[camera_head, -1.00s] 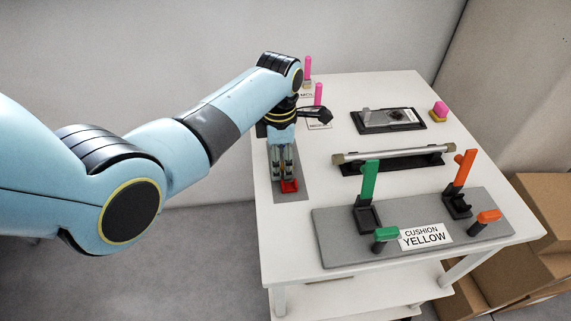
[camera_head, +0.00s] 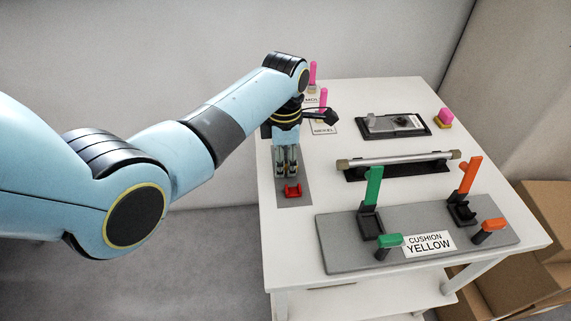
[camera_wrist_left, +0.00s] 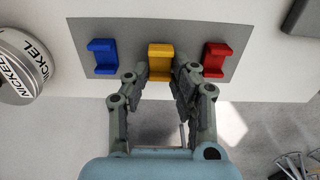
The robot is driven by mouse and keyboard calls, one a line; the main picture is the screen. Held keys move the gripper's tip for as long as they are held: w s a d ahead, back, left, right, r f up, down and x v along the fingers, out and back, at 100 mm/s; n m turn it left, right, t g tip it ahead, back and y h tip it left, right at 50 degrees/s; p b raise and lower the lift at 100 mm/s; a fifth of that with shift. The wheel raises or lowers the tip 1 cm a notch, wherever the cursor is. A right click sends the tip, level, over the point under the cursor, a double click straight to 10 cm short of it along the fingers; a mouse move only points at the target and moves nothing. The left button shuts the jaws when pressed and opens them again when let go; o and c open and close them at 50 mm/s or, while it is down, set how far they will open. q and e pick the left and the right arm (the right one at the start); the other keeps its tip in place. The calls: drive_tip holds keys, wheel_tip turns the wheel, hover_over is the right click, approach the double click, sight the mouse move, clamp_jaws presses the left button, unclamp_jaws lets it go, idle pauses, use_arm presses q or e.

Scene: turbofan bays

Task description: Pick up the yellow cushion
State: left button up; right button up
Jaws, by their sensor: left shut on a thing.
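The yellow cushion (camera_wrist_left: 160,57) is a small yellow block with a stepped shape, in the middle of a grey strip (camera_wrist_left: 128,27) in the left wrist view. A blue cushion (camera_wrist_left: 103,57) is to its left and a red cushion (camera_wrist_left: 216,58) to its right. My left gripper (camera_wrist_left: 160,73) is shut on the yellow cushion, one finger at each side of its near end. In the head view my left gripper (camera_head: 287,172) points down over the strip, just behind the red cushion (camera_head: 293,191). There it hides the yellow and blue cushions. My right gripper is not in view.
A grey board (camera_head: 335,248) with green and orange levers and a "CUSHION YELLOW" label (camera_head: 428,243) lies at the front. Behind it are a metal bar (camera_head: 395,159) and a black tray (camera_head: 366,134). Pink-handled pieces (camera_head: 323,98) stand near my arm.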

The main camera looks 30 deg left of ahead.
sight(285, 167)
use_arm(q)
wheel_tip(285, 167, up, 3)
drive_tip(key=shift+w+r, duration=0.1)
drive_tip(key=w+d+r+b, duration=0.3)
drive_tip(key=w+d+r, duration=0.3)
drive_tip(key=w, duration=0.3)
drive_tip(key=shift+d+r+b, duration=0.3)
drive_tip(key=shift+d+r, duration=0.1)
drive_tip(key=shift+d, duration=0.2)
